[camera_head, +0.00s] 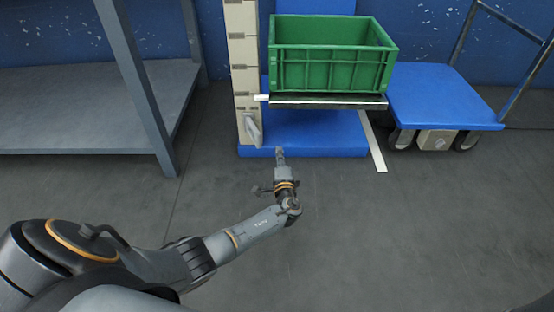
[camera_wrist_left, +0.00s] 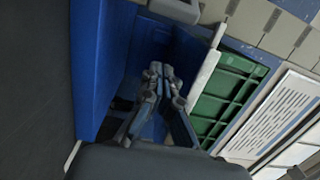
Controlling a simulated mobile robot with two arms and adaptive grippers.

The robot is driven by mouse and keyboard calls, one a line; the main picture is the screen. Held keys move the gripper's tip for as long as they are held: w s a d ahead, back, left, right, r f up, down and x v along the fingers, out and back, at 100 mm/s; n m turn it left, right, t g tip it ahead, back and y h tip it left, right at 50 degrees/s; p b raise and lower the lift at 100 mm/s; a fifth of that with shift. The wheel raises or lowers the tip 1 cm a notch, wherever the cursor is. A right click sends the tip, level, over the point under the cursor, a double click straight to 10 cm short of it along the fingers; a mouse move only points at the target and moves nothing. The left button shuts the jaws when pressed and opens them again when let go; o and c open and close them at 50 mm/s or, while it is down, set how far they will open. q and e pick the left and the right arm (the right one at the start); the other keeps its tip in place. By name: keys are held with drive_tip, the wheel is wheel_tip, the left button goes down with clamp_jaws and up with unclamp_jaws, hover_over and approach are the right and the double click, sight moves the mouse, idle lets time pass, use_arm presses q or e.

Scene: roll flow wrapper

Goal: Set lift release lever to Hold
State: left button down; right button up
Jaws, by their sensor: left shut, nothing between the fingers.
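The lift release lever seems to be the small light grey piece (camera_head: 253,129) low on the cream column of the lift; its setting cannot be read. My left gripper (camera_head: 280,152) is at the front edge of the lift's blue base, a little right of the lever and apart from it in the head view. In the left wrist view the left gripper's fingers (camera_wrist_left: 160,76) are together and empty, with the blue base behind them. A pale grey piece (camera_wrist_left: 175,9) at the top edge of that view may be the lever. My right gripper is in neither view.
A green crate (camera_head: 330,72) sits on the lift's raised platform (camera_head: 330,102), above and beyond the left gripper. The cream column (camera_head: 243,60) has dark marks. A grey shelf unit (camera_head: 90,110) stands left, a blue cart (camera_head: 440,98) right. The floor in front is clear.

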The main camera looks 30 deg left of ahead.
use_arm(q)
drive_tip(key=b+x, duration=0.4)
drive_tip(key=x, duration=0.3)
drive_tip(key=shift+s+a+p, duration=0.2)
drive_tip(key=shift+s+a, duration=0.35)
drive_tip(key=shift+s, duration=0.4)
drive_tip(key=shift+s+a+p, duration=0.2)
drive_tip(key=shift+s+a, duration=0.35)
drive_tip(key=shift+s, duration=0.35)
drive_tip(key=shift+s, duration=0.1)
